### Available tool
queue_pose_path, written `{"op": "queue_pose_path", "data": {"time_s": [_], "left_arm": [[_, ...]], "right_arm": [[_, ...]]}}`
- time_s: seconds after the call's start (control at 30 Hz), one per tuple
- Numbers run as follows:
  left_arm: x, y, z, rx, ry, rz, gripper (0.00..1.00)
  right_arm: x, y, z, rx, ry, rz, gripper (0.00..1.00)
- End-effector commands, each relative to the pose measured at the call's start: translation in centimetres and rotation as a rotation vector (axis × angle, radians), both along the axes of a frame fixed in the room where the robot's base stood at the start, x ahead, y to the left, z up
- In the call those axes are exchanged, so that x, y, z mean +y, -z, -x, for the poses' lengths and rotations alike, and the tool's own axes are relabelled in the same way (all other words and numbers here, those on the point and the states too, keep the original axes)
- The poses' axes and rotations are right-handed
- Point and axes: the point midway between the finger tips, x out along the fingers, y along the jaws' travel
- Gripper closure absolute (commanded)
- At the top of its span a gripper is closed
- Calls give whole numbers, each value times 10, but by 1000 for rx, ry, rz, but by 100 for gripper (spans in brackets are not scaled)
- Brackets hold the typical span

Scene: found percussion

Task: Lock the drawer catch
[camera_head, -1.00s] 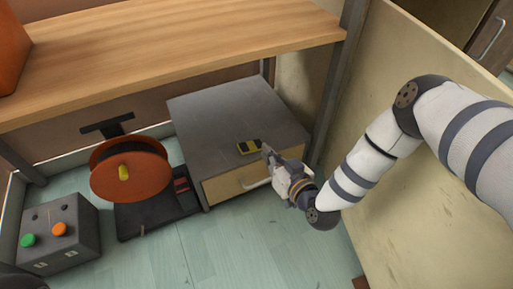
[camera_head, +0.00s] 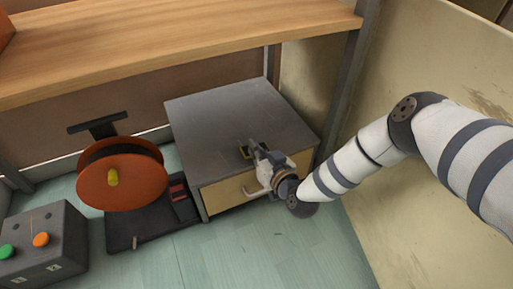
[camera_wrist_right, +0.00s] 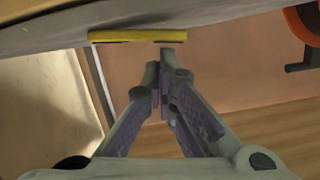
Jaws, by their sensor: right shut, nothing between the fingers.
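A grey metal cabinet (camera_head: 215,115) stands on the floor, with a tan drawer front (camera_head: 226,195) and a pale bar handle (camera_head: 256,192). The drawer looks closed. A yellow and black catch (camera_head: 244,153) lies on the cabinet top near its front edge, partly hidden by my right gripper (camera_head: 251,147). The catch shows as a yellow bar (camera_wrist_right: 135,36) in the right wrist view, just beyond the fingertips (camera_wrist_right: 166,68). The right gripper is shut and empty. Whether it touches the catch I cannot tell. My left gripper is out of view.
A wooden bench top (camera_head: 170,40) overhangs behind the cabinet, with a metal leg (camera_head: 350,85) at right. A tan panel (camera_head: 430,70) stands right. An orange reel (camera_head: 140,187) and a grey button box (camera_head: 45,240) stand left. The floor in front is clear.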

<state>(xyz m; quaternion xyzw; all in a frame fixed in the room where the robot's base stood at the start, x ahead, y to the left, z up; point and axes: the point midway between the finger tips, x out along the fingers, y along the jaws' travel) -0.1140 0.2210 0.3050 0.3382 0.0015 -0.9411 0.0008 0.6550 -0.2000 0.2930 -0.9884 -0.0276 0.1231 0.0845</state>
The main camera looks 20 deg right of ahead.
Motion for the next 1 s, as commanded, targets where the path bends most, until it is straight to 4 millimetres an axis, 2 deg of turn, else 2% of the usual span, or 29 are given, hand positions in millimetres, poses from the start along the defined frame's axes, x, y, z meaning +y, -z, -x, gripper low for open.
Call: {"op": "queue_pose_path", "data": {"time_s": [0.17, 0.4, 0.5, 0.8, 0.9, 1.0], "left_arm": [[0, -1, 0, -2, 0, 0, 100], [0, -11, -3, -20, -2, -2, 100], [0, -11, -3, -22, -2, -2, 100], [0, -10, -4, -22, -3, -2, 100], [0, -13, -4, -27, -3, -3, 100], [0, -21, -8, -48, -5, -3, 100]], "right_arm": [[3, 2, 0, 0, -2, 29, 100], [14, 11, 0, -14, -4, 327, 100], [15, 14, 0, -15, -2, 392, 100], [14, 17, 2, -9, 0, 401, 100], [13, 13, 1, -10, 0, 401, 100], [11, -7, -1, -16, 1, 403, 100]]}}
